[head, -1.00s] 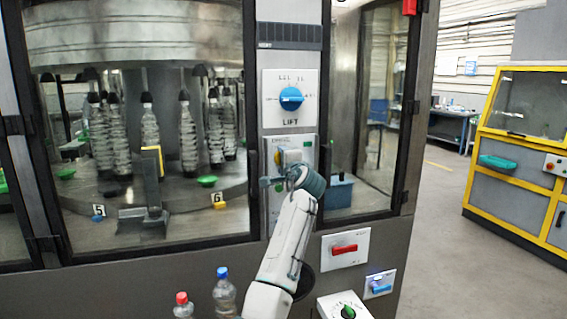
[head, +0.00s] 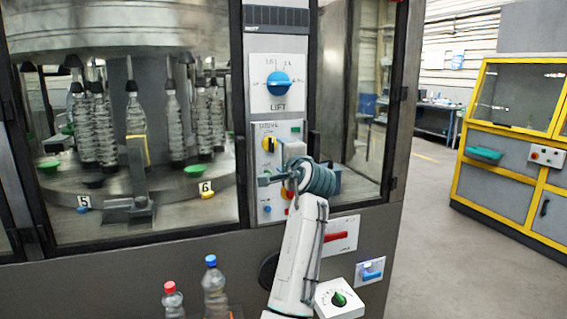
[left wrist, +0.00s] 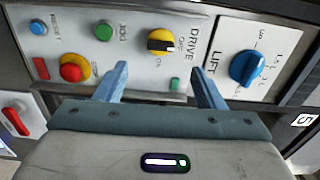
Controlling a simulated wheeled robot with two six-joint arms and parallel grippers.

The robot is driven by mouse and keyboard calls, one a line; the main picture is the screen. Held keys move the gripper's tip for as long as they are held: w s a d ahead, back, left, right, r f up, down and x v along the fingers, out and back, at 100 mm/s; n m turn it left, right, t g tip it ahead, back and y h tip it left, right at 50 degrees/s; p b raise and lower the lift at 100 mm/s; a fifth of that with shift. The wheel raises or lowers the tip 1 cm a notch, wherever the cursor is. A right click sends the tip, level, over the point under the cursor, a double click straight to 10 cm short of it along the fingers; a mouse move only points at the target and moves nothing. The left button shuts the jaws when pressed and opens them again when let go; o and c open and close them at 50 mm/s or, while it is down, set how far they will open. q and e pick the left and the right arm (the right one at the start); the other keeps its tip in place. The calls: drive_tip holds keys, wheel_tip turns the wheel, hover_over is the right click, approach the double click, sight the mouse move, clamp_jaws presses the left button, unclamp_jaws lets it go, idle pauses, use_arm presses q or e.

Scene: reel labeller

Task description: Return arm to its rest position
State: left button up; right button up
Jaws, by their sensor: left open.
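My left arm rises from the bottom of the head view, with its gripper (head: 268,180) in front of the lower part of the drive panel (head: 292,128). In the left wrist view the two blue-grey fingers (left wrist: 158,72) stand wide apart with nothing between them. The yellow-and-black drive knob (left wrist: 163,41) shows beyond and between the fingertips, and it also shows in the head view (head: 269,144) above the gripper. The gripper hides part of the panel's lower buttons in the head view. My right gripper is in neither view.
The blue lift knob (head: 279,83) is above the drive panel. A red handle (head: 335,236) and a white box with a green knob (head: 339,299) are close to my arm. Two bottles (head: 214,286) stand at lower left. Open floor (head: 430,240) lies to the right.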

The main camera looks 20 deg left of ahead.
use_arm(q)
drive_tip(key=shift+s+d, duration=0.15)
drive_tip(key=shift+s, duration=0.2)
